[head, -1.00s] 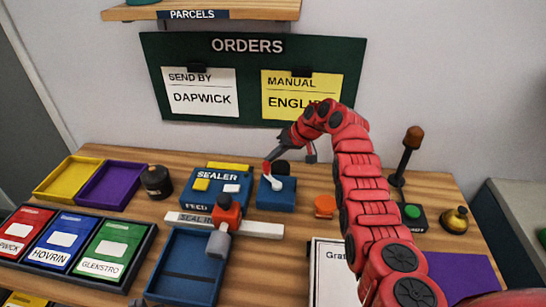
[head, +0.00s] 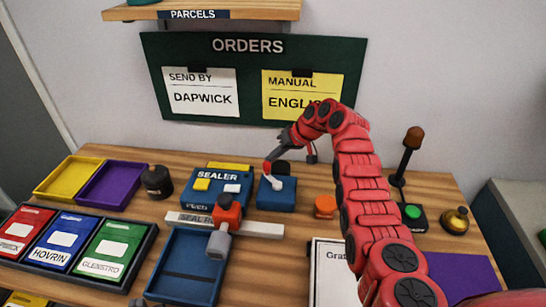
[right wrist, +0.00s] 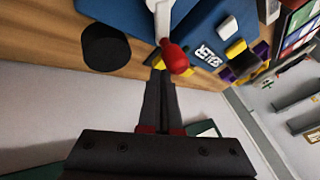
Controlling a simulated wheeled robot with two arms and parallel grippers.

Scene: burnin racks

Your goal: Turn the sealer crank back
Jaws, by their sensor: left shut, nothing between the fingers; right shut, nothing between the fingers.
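The blue sealer (head: 217,184) stands at the back middle of the table. Beside it on the right is a blue crank block (head: 276,196) with a white crank arm (head: 277,183) ending in a red knob (head: 267,166). In the right wrist view the crank arm (right wrist: 163,14) and red knob (right wrist: 175,58) show close up. My right gripper (head: 272,157) is shut and empty, its fingertips (right wrist: 159,68) right at the knob; I cannot tell whether they touch.
A dark jar (head: 157,182) stands left of the sealer, an orange puck (head: 325,206) right of the crank.

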